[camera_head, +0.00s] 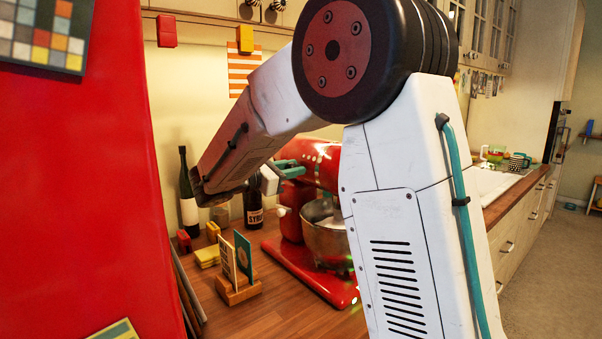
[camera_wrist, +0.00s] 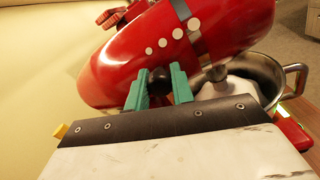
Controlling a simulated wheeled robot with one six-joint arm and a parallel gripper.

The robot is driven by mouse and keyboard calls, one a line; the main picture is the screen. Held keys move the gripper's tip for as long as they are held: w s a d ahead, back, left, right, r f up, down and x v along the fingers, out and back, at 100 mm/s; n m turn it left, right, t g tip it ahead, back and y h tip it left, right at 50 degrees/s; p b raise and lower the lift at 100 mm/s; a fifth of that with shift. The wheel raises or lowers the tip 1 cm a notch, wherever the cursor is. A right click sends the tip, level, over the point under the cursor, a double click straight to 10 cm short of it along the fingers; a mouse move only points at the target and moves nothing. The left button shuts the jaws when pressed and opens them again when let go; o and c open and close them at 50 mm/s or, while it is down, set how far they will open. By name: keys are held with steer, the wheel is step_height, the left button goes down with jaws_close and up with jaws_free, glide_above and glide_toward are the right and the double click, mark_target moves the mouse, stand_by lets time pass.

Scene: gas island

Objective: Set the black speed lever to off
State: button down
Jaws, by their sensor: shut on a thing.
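The red stand mixer (camera_head: 318,163) stands on the wooden counter, partly hidden behind my arm. In the wrist view its red head (camera_wrist: 225,20) has a row of white dots and a grey band. The black speed lever (camera_wrist: 158,80) shows as a dark knob on the side of the head, below the dots. My gripper (camera_wrist: 160,88) has its teal fingers on either side of that knob and is shut on it. In the head view my gripper (camera_head: 288,170) reaches the mixer's side; the lever cannot be made out there.
A steel bowl (camera_head: 325,235) sits under the mixer head. A wooden card holder (camera_head: 239,291), yellow blocks (camera_head: 207,256) and dark bottles (camera_head: 188,195) stand on the counter to the left. A large red surface (camera_head: 75,190) fills the left side.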

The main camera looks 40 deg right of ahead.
steer(key=shift+w+r, duration=0.1)
steer(key=shift+w, duration=0.15)
steer(key=c, duration=1.2)
jaws_free()
steer(key=shift+w, duration=0.1)
steer(key=shift+a, duration=3.95)
